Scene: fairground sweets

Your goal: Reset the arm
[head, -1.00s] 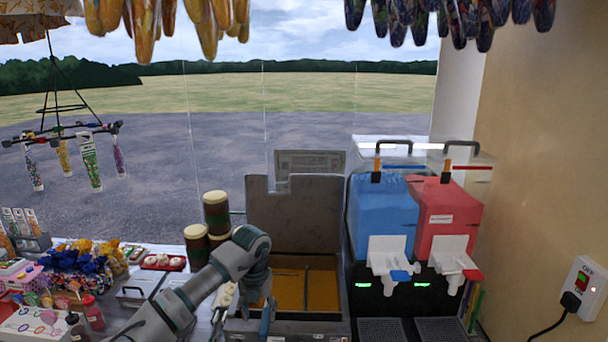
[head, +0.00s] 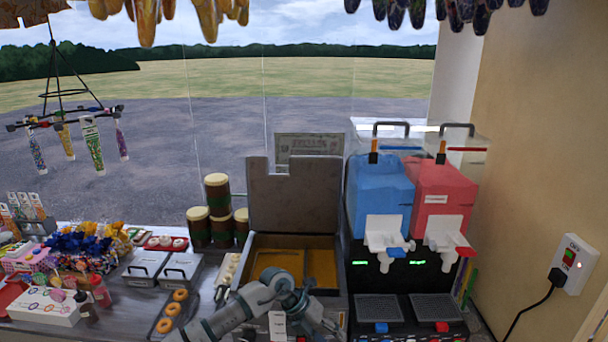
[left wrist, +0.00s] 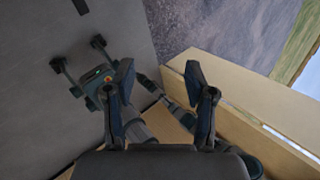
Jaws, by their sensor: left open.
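My left arm comes in at the bottom of the head view, in front of the open grey box (head: 296,205). Its wrist is bent down and to the right, and the fingers are hard to make out there. In the left wrist view my left gripper (left wrist: 160,88) has its two dark fingers spread apart with nothing between them. My right gripper is not identifiable in these frames.
Blue (head: 381,195) and red (head: 441,190) drink machines stand to the right of the box. Lidded grey containers (head: 145,268), doughnuts (head: 173,309), stacked brown-green tins (head: 217,190) and sweets fill the left counter. A pale wooden edge (left wrist: 235,100) lies near the left gripper.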

